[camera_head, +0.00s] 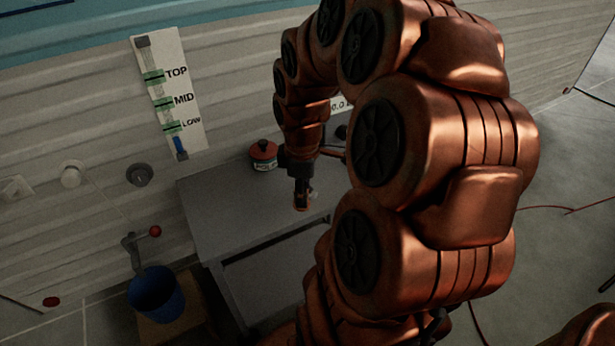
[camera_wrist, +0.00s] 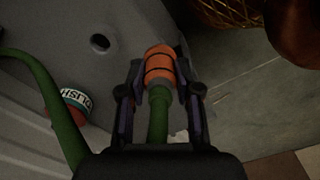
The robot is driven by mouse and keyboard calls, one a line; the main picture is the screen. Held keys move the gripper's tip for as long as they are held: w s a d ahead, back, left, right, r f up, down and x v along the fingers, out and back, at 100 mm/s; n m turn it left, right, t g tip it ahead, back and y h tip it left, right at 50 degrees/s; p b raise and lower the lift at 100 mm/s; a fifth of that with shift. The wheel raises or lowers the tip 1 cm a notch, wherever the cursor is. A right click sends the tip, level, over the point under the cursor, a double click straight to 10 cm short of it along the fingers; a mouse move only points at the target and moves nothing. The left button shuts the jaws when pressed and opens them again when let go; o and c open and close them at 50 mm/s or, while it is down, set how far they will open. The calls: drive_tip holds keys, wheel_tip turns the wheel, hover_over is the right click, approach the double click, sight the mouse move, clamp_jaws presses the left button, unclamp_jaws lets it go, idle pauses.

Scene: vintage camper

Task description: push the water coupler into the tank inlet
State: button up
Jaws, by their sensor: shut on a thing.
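My gripper (camera_wrist: 160,95) is shut on the water coupler (camera_wrist: 160,65), an orange fitting with dark bands and a grey collar. A green hose (camera_wrist: 158,118) runs back from the collar between the fingers. In the head view my gripper (camera_head: 302,195) is above the grey table, with a bit of orange at its tip. A dark round opening (camera_wrist: 100,43), which looks like the tank inlet, lies left of and ahead of the coupler in the wrist view, apart from it. In the head view a dark round fitting (camera_head: 139,174) is on the camper wall left of the table; it may be that inlet.
A red-topped tin (camera_head: 263,155) stands at the back of the grey table (camera_head: 215,215); it also shows in the wrist view (camera_wrist: 72,104), near the hose's left stretch (camera_wrist: 45,85). A blue bucket (camera_head: 157,295) stands left of the table. A level gauge (camera_head: 170,95) hangs on the wall.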

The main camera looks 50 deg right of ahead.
drive_tip(key=s+a, duration=0.4)
drive_tip(key=a, duration=0.2)
drive_tip(key=shift+r, duration=0.35)
drive_tip(key=shift+d, duration=0.1)
